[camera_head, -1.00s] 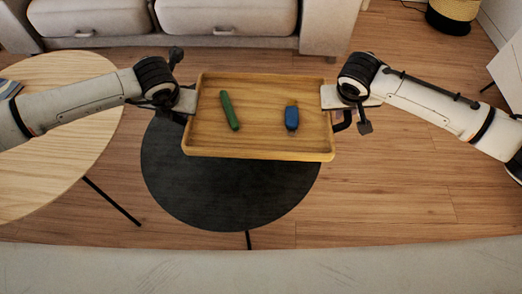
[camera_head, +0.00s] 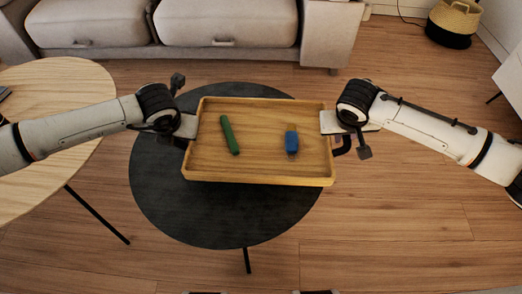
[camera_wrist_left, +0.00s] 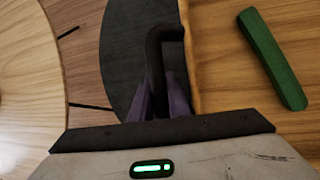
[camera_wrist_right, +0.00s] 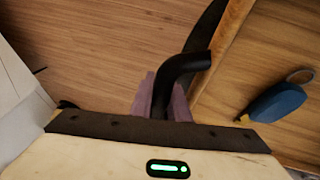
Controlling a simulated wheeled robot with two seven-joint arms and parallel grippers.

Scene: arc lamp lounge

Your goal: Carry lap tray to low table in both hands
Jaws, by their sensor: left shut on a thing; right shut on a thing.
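The wooden lap tray (camera_head: 262,172) is held level in the head view, in front of and above the round dark low table (camera_head: 165,205). A green stick-like object (camera_head: 230,136) and a blue object (camera_head: 292,142) lie inside it. My left gripper (camera_head: 186,138) is shut on the tray's left black handle, which shows in the left wrist view (camera_wrist_left: 156,70). My right gripper (camera_head: 340,143) is shut on the right black handle, seen in the right wrist view (camera_wrist_right: 178,75). The tray hides the middle of the low table; whether they touch is not clear.
A round light-wood table (camera_head: 50,100) stands at the left, close to my left arm. A grey sofa (camera_head: 170,60) is at the back. A basket (camera_head: 454,20) and a white cabinet (camera_head: 503,75) are at the right. The wood floor at right is clear.

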